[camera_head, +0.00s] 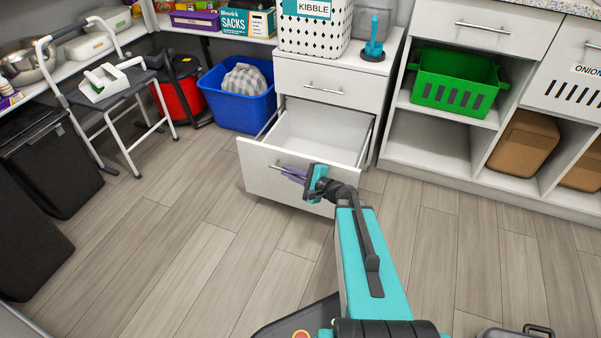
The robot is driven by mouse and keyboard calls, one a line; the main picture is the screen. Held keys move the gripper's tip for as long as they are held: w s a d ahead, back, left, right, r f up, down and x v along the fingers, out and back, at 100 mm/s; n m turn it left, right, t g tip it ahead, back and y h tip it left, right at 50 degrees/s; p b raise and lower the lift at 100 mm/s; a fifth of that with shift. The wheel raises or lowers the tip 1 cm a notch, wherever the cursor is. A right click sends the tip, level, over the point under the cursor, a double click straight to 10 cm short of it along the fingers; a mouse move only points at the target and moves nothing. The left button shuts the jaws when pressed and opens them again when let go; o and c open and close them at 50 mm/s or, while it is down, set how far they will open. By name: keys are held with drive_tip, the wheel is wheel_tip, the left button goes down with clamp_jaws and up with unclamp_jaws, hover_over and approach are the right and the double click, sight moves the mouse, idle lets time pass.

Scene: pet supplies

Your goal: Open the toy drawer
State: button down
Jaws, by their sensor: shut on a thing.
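The white drawer (254,159) is the lower one of a small white cabinet (345,68). It is pulled well out, and its visible inside looks empty. Its bar handle (276,166) is on the front panel and partly hidden by my gripper. My gripper (293,174) is at the front panel, with its purple-grey fingers shut on the handle. My teal arm reaches up to it from the bottom of the picture. The upper drawer (312,88) of the same cabinet is closed.
A white KIBBLE bin (314,33) and a blue holder (373,42) stand on the cabinet. A blue tub (236,103) stands left of the drawer, with a grey step stool (112,92) further left. Open shelves with a green basket (455,82) are right. The floor before the drawer is clear.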

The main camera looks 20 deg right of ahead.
drive_tip(key=shift+a, duration=0.6)
drive_tip(key=c, duration=1.8)
unclamp_jaws()
drive_tip(key=shift+d, duration=0.1)
drive_tip(key=shift+c, duration=0.2)
drive_tip(key=shift+d, duration=0.1)
drive_tip(key=p+v, duration=0.7)
drive_tip(key=v, duration=0.6)
drive_tip(key=shift+s+p, duration=0.3)
drive_tip(key=shift+p, duration=0.05)
drive_tip(key=shift+w, duration=0.15)
